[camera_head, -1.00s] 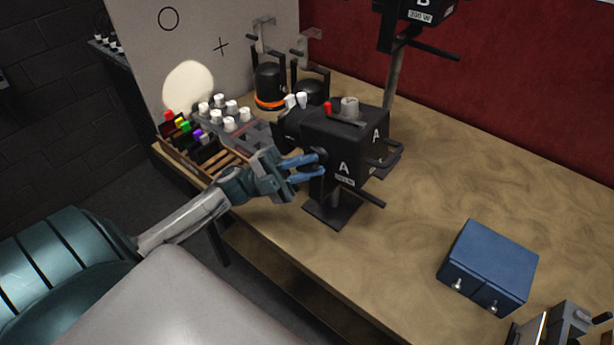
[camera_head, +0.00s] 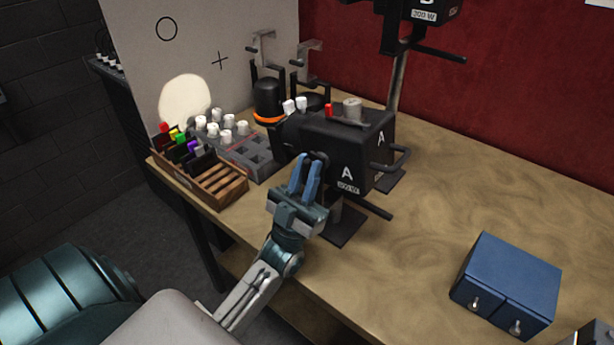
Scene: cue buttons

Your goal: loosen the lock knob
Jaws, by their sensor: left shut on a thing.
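The black lamp A (camera_head: 346,140) stands on a short post with a dark base plate (camera_head: 338,228) near the table's front edge. My left gripper (camera_head: 310,165) reaches up to its near left side, with blue fingers shut on a dark part there, which looks like the lock knob (camera_head: 319,157). The knob is small, dark and mostly hidden by the fingers, so its exact turn cannot be told. A black bar handle (camera_head: 368,207) sticks out below the lamp.
A wooden rack (camera_head: 217,187) with coloured-tipped pieces and a grey tray of white knobs (camera_head: 263,166) stand left of the lamp. Lamp B (camera_head: 428,8) hangs on a pole behind. A blue two-door box (camera_head: 508,280) sits right. The table's middle right is clear.

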